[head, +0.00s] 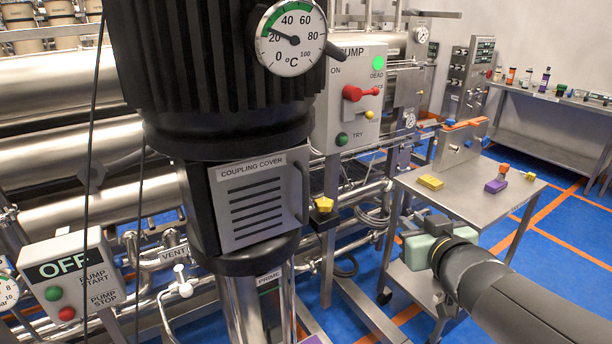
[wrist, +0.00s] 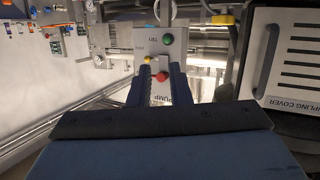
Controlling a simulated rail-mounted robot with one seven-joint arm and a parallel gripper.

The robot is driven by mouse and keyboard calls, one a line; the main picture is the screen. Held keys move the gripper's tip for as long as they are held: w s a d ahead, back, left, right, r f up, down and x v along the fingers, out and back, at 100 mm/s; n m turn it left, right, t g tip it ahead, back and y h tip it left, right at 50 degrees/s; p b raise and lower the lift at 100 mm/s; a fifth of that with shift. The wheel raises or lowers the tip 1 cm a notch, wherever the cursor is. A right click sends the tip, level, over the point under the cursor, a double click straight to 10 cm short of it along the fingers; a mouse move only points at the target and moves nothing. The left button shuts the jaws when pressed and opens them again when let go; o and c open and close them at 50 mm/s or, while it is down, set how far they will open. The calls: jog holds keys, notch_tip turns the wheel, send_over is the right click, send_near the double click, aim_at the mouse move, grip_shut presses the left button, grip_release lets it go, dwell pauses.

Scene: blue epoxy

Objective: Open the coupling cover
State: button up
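The coupling cover (head: 258,200) is a grey metal plate with dark slots and a label, on the black pump body below the motor. It looks shut against the body. Its dark bar handle (head: 298,192) runs upright along the cover's right edge. In the wrist view the cover (wrist: 290,85) appears rotated at the right, with the handle (wrist: 267,57) on its near side. My gripper (wrist: 161,82) is open and empty, its two fingers apart, left of the handle in that view. In the head view my gripper (head: 425,250) is right of the cover, clear of it; its fingertips are indistinct.
A yellow knob (head: 324,204) sits just right of the handle. The pump control panel (head: 350,95), with a red handle, stands behind. A steel table (head: 465,205) with yellow and purple blocks is near my arm. An OFF box (head: 70,280) and pipes are at lower left.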

jog(key=s+a+r+n+y, duration=0.2)
jog(key=a+r+n+y, duration=0.15)
jog(key=a+y, duration=0.2)
jog(key=n+g+y, duration=0.2)
jog(key=n+y, duration=0.1)
jog(key=y, duration=0.1)
send_near(308, 185)
jog(key=shift+m, duration=0.25)
jog(key=x, duration=1)
jog(key=shift+w+a, duration=0.2)
jog(key=shift+a, duration=0.05)
grip_shut()
